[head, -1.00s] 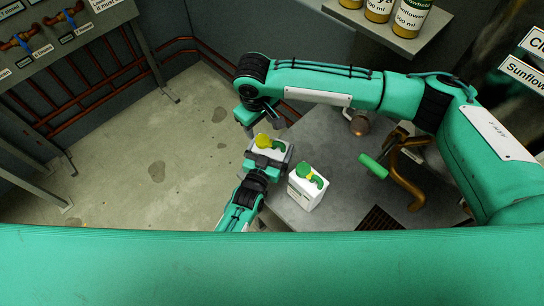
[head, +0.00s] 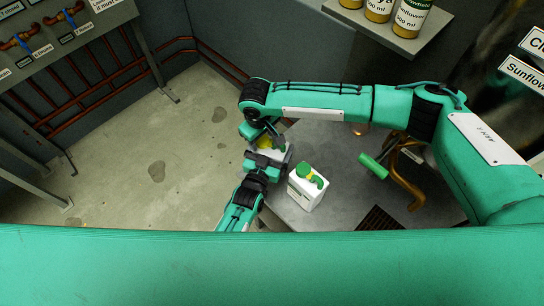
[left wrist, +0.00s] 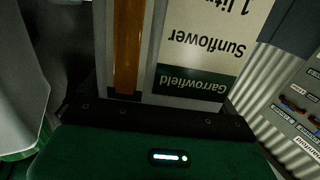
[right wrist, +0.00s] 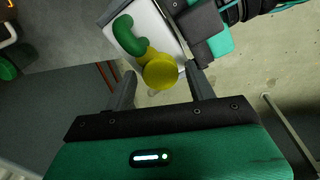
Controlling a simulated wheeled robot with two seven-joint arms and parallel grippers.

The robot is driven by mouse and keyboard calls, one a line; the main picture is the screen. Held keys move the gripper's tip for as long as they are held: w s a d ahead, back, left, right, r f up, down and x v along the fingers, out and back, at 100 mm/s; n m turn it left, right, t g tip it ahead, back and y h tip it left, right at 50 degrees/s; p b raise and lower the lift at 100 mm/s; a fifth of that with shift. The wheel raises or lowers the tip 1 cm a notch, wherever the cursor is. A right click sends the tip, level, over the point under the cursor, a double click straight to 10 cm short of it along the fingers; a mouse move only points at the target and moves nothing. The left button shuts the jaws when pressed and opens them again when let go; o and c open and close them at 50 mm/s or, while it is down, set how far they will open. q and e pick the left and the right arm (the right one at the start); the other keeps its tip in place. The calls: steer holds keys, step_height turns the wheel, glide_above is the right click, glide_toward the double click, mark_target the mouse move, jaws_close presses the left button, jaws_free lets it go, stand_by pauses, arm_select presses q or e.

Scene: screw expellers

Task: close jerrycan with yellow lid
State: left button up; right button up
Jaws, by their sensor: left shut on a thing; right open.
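A white jerrycan (right wrist: 150,25) with a green handle (right wrist: 127,36) and a round yellow lid (right wrist: 160,71) at its top shows in the right wrist view. Its label, reading Garrowfield Sunflower, shows upside down in the left wrist view (left wrist: 205,45), beside an amber strip. My left gripper (head: 268,160) is shut on this jerrycan at the table's left edge. My right gripper (right wrist: 162,77) is open, its fingers pointing at the yellow lid from either side. I cannot tell whether they touch it. In the head view the right gripper (head: 258,131) partly hides the lid.
A second white jerrycan (head: 304,192) with a green lid and yellow parts stands on the grey table (head: 340,150), close right of the held one. A brown tap-like pipe with a green handle (head: 373,166) is farther right. A shelf (head: 405,40) with bottles is behind.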

steer(key=shift+f, duration=0.25)
steer(key=c, duration=1)
steer(key=shift+d+m, duration=0.1)
steer(key=shift+m, duration=1.5)
steer(key=o, duration=1.1)
